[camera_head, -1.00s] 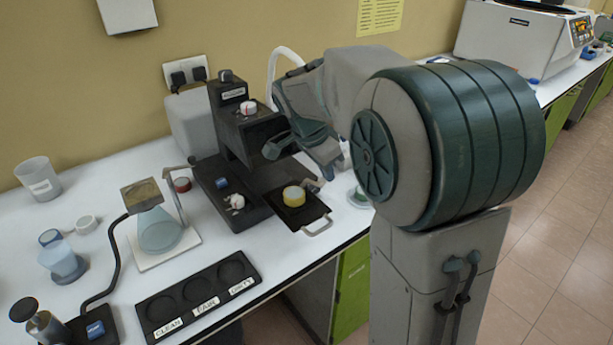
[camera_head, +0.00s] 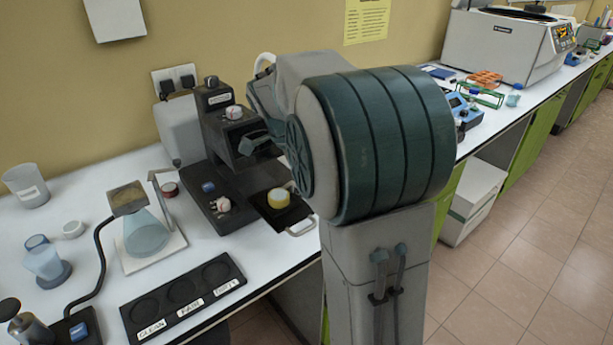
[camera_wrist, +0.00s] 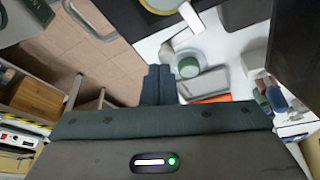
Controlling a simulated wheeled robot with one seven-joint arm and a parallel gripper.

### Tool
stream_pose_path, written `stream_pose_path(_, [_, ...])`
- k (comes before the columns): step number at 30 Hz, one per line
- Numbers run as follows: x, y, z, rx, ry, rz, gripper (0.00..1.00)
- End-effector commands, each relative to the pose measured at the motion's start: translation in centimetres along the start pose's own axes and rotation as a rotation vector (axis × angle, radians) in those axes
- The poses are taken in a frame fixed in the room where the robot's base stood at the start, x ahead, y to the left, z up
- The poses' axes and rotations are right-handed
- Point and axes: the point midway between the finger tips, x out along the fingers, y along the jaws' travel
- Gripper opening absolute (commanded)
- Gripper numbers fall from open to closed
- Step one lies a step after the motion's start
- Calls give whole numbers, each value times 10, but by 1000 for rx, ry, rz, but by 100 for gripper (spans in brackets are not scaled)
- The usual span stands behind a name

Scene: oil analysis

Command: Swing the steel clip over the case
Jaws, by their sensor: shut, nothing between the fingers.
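The black instrument (camera_head: 225,150) stands on the bench in the head view. A black tray (camera_head: 268,212) with a yellow round piece (camera_head: 279,198) sticks out from its front. I cannot tell for certain which part is the clip or the case. My gripper (camera_wrist: 157,86) has its dark fingers together and empty, beside a round pale dish (camera_wrist: 187,62).
A black rack (camera_head: 182,296) with three labelled wells lies at the bench front. A flask (camera_head: 146,233) on a white plate stands left of the instrument. A white machine (camera_head: 500,45) stands far right. Orange and blue-capped items (camera_wrist: 275,95) lie right of my gripper.

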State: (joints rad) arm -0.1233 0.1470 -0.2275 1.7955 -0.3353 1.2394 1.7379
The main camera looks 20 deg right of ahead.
Motion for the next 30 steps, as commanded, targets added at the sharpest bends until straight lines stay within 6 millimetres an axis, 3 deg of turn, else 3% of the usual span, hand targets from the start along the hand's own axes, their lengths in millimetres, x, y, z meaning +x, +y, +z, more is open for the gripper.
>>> stream_pose_path(12, [2,14,-4,-1,0,-2,0])
stream_pose_path(23, [1,15,-5,-2,0,-1,0])
stream_pose_path(30, [-16,15,-6,-1,0,-1,0])
